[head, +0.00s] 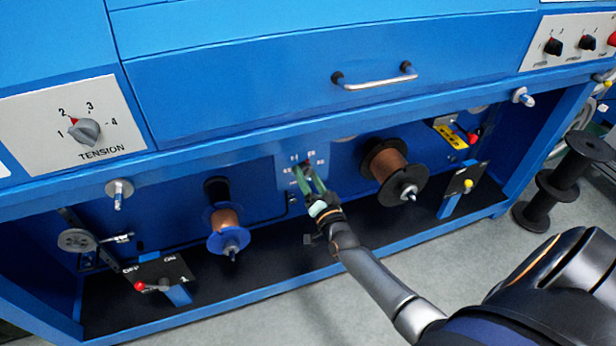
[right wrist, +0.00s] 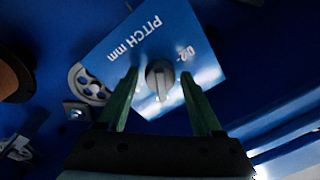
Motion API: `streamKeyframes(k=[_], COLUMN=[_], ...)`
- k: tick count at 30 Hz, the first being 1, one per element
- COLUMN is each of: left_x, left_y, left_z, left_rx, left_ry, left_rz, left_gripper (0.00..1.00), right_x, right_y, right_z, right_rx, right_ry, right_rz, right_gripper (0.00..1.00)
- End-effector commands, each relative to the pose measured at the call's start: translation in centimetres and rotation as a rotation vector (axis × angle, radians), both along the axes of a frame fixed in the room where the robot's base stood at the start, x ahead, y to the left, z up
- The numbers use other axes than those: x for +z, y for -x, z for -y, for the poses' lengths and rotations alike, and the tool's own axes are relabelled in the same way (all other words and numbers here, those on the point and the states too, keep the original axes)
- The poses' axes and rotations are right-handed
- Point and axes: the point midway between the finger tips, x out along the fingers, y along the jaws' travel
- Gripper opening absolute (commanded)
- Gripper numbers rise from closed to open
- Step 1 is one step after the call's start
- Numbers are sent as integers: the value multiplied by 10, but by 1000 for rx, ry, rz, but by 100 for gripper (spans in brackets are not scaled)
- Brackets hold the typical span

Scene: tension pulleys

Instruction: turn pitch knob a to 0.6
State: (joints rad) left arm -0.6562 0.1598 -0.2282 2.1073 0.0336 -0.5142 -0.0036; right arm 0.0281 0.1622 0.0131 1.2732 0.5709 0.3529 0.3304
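The pitch knob (right wrist: 160,78) is a grey round dial with a raised grip bar on a light blue plate (right wrist: 207,66) marked "PITCH mm" in the right wrist view. The plate also shows in the head view (head: 285,170), on the back wall of the machine's recess. My right gripper (right wrist: 158,74) is open, with its green fingers on either side of the knob and a visible gap on each side. In the head view the right gripper (head: 303,173) partly covers the knob. The dial's setting cannot be read. My left gripper is not in view.
Wire spools hang on either side, a copper one with a blue flange (head: 229,240) and one with black flanges (head: 394,168). A tension dial (head: 86,131) is on the front at left. A drawer handle (head: 375,79) juts out above. A slotted wheel (right wrist: 90,84) is near the plate.

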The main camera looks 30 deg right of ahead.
Motion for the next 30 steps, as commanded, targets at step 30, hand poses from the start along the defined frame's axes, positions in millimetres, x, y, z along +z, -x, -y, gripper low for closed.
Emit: streamKeyframes(k=[30], left_x=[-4], left_y=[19], left_z=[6], left_rx=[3], left_ry=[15], left_rz=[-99], left_gripper=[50], right_x=[-6], right_y=[107], right_z=[-21], right_rx=[1], right_ry=[0], right_rz=[-2], right_gripper=[78])
